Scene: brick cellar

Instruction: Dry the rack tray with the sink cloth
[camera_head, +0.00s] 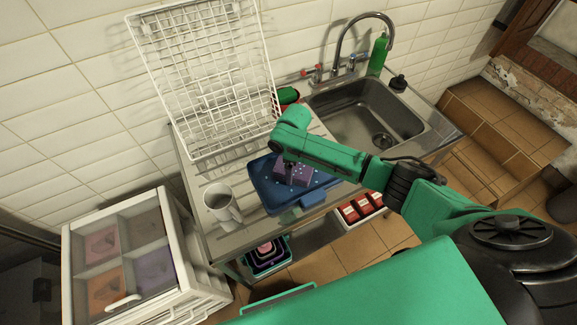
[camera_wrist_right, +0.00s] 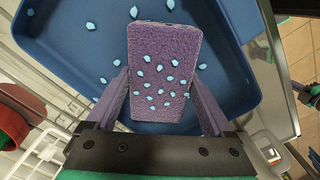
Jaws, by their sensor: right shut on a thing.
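The blue tray (camera_head: 262,196) lies on the steel counter, left of the sink. It fills much of the right wrist view (camera_wrist_right: 55,45), with several pale blue drops (camera_wrist_right: 91,26) on its floor. The purple cloth (camera_head: 298,177), a thick block, is over the tray. My right gripper (camera_head: 288,164) is shut on the cloth (camera_wrist_right: 165,50), with one finger on each side of it. Pale drop shapes also show over the cloth's face; I cannot tell whether they are on it. Whether the cloth touches the tray floor is unclear. My left gripper is not in view.
A white mug (camera_head: 222,207) stands close to the tray's left. A white wire rack (camera_head: 215,75) leans on the tiled wall behind. The sink (camera_head: 372,112), tap (camera_head: 340,42) and green bottle (camera_head: 378,55) are to the right. A white drawer unit (camera_head: 140,255) stands left.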

